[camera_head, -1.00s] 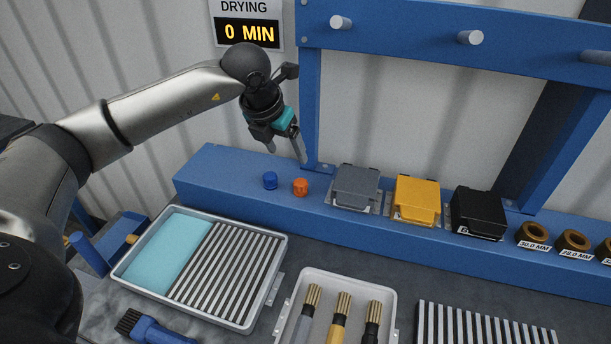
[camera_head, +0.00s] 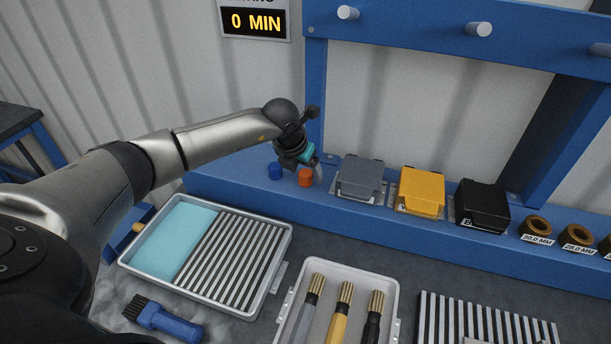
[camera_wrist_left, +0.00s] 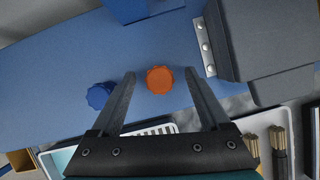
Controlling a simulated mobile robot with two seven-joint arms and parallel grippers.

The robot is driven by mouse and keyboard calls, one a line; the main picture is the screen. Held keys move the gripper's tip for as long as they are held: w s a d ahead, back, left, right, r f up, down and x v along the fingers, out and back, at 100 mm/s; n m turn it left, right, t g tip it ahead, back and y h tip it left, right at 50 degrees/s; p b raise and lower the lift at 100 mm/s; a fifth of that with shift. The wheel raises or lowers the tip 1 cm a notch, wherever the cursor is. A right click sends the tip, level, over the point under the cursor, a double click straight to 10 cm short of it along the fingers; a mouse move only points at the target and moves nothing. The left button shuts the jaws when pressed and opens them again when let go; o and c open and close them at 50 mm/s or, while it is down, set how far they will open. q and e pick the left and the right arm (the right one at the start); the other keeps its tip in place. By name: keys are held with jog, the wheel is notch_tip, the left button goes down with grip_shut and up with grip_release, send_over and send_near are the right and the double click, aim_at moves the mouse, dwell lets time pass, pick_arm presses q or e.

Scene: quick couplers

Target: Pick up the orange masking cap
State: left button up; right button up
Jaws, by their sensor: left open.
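The orange masking cap (camera_head: 305,178) sits on the blue ledge, just right of a blue cap (camera_head: 275,171). My left gripper (camera_head: 312,173) is lowered close to the orange cap in the head view. The fingers are open and hold nothing. The blue cap (camera_wrist_left: 99,95) lies outside the left finger, close to it. My right gripper is not in view.
A grey box (camera_head: 360,177) stands on the ledge right of the orange cap, followed by a yellow box (camera_head: 421,191) and a black box (camera_head: 482,205). Below the ledge are a tray with a striped rack (camera_head: 285,232) and a tray of brushes (camera_head: 388,270).

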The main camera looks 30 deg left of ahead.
pick_arm(q)
jog(key=shift+w+f, duration=0.2)
jog(key=shift+f, duration=0.3)
grip_shut()
dwell(0.3)
